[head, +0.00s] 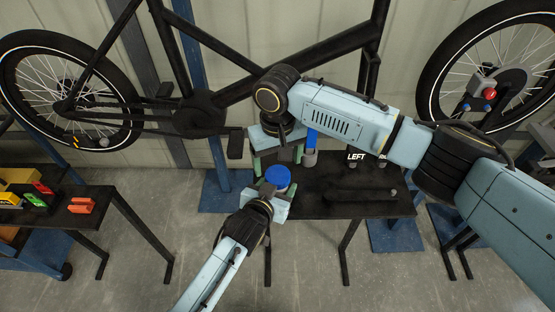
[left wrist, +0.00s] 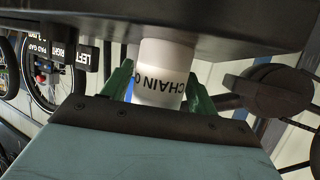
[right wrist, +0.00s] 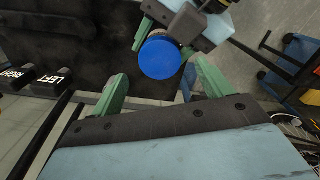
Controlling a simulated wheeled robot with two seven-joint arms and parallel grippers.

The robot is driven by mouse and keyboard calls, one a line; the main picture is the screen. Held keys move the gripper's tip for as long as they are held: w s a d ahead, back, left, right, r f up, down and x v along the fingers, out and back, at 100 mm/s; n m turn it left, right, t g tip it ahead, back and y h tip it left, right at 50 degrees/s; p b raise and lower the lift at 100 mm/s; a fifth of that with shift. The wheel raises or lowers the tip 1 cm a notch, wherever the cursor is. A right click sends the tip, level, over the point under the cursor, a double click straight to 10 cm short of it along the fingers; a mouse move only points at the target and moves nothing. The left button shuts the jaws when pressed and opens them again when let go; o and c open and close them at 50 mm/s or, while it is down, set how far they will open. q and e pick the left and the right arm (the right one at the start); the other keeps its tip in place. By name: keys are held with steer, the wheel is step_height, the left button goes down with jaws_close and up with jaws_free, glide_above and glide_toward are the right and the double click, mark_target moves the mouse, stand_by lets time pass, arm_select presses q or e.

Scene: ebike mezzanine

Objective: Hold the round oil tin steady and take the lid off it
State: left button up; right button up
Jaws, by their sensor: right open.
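The round oil tin (left wrist: 163,75) is white with dark lettering that begins "CHAIN". Its round blue lid (head: 278,177) is on top, and the lid shows face-on in the right wrist view (right wrist: 160,57). My left gripper (head: 272,187) has its green fingers against both sides of the tin, near the table's left end. My right gripper (right wrist: 163,85) is open and empty. Its fingertips point toward the lid, which lies beyond and roughly between them. In the head view the right gripper (head: 276,158) is just behind the lid. The lid is hidden in the left wrist view.
The dark table (head: 385,205) carries a LEFT label (head: 356,156) and small parts at right. A blue and grey object (head: 311,147) stands behind the right gripper. A bicycle frame (head: 235,95) is behind. A side table with coloured items (head: 82,206) is at left.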

arm_select(q)
steer(key=shift+o, duration=0.9)
